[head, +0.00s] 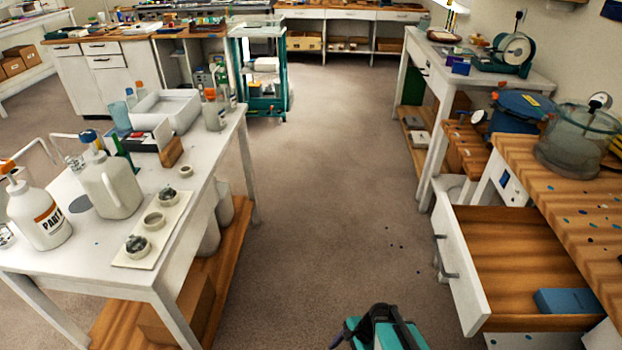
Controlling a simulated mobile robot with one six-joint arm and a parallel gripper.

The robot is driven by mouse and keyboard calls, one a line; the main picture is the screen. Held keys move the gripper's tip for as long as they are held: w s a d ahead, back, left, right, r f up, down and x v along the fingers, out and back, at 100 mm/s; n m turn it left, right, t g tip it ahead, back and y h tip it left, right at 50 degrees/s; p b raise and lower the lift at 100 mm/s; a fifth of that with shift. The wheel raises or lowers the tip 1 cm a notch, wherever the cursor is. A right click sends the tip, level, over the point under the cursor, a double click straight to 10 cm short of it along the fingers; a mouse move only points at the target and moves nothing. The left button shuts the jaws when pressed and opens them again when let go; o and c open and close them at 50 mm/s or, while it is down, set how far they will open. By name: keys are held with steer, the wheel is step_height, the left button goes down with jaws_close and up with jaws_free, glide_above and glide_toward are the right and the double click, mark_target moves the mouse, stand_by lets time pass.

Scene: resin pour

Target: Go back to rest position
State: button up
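A teal and black part of my own arm shows at the bottom edge, over the open carpet between the left table and the drawer. My gripper's fingers do not show, so I cannot see whether they hold anything. On the white table (218,148) at left stand a white bottle with an orange cap (40,218) and a white jug with a blue cap (108,185). A pale board (128,262) with small round moulds lies at the table's near right. A clear vacuum chamber (575,140) stands on the wooden bench (560,185) at right.
A drawer (520,245) stands open at right, jutting into the aisle, with a blue box (565,300) inside. A teal cart (262,75) stands at the back. The carpet (330,170) between is clear apart from a few dark specks. A blue pot (518,112) stands at right.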

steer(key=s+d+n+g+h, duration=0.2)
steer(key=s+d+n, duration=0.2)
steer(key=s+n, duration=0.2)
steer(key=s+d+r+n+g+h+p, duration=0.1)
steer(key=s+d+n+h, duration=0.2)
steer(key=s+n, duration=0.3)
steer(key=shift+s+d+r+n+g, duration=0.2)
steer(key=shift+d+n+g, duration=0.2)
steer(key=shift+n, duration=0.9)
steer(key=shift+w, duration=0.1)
